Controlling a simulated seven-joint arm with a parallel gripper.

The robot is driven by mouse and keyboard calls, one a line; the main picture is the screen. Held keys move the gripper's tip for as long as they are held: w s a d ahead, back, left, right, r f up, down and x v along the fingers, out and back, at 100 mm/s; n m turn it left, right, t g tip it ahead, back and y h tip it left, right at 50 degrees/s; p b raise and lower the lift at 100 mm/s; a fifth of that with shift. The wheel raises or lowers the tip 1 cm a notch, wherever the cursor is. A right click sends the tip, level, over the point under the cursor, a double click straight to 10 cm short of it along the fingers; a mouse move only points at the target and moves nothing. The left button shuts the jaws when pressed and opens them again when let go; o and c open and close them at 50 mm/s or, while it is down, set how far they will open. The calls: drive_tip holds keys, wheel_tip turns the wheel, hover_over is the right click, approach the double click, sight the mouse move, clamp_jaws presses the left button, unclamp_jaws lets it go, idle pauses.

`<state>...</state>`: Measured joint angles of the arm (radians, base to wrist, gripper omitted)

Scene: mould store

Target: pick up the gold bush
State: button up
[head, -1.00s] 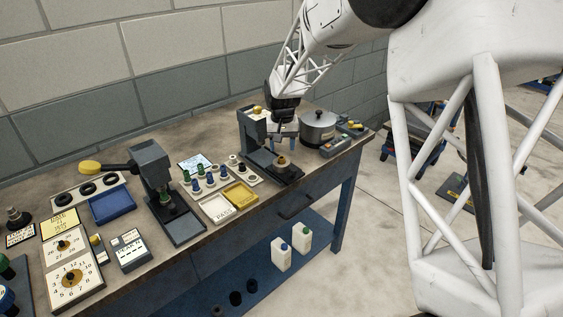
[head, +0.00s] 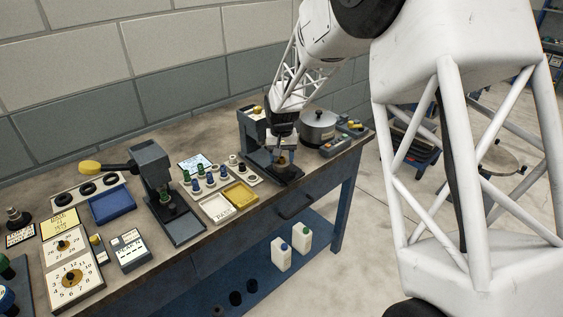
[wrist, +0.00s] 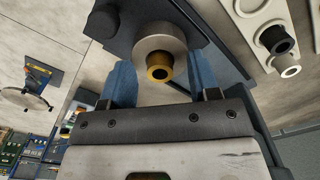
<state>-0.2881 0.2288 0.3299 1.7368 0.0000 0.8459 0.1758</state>
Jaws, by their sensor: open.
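The gold bush (wrist: 157,72) is a short gold ring with a dark bore. In the wrist view it is seated at a grey metal collar (wrist: 159,42) on a dark press base. My gripper (head: 282,151) is open, with one blue finger on each side of the bush and a gap at both sides. In the head view my gripper is low over the press base, and its fingers partly hide the bush (head: 282,161). The wrist view does not settle how far the fingertips reach down beside the bush.
The dark press (head: 252,131) rises close behind my gripper. The bench's front edge is close by.

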sight(282, 159)
drive_tip(key=c, duration=1)
drive_tip(key=shift+c, duration=0.2)
drive_tip(key=shift+r, duration=0.15)
drive_tip(key=shift+r, duration=0.5)
drive_tip(key=shift+s+r, duration=0.15)
drive_tip(key=shift+r, duration=0.45)
drive_tip(key=shift+s+r, duration=0.15)
drive_tip(key=shift+r, duration=0.45)
drive_tip(key=s+d+r, duration=0.1)
drive_tip(key=s+d, duration=0.3)
drive_tip(key=s, duration=1)
drive_tip(key=shift+s+d+r, duration=0.15)
drive_tip(key=shift+s+d, duration=0.05)
drive_tip(key=shift+s, duration=0.2)
drive_tip(key=shift+r, duration=0.2)
drive_tip(key=shift+r, duration=1.3)
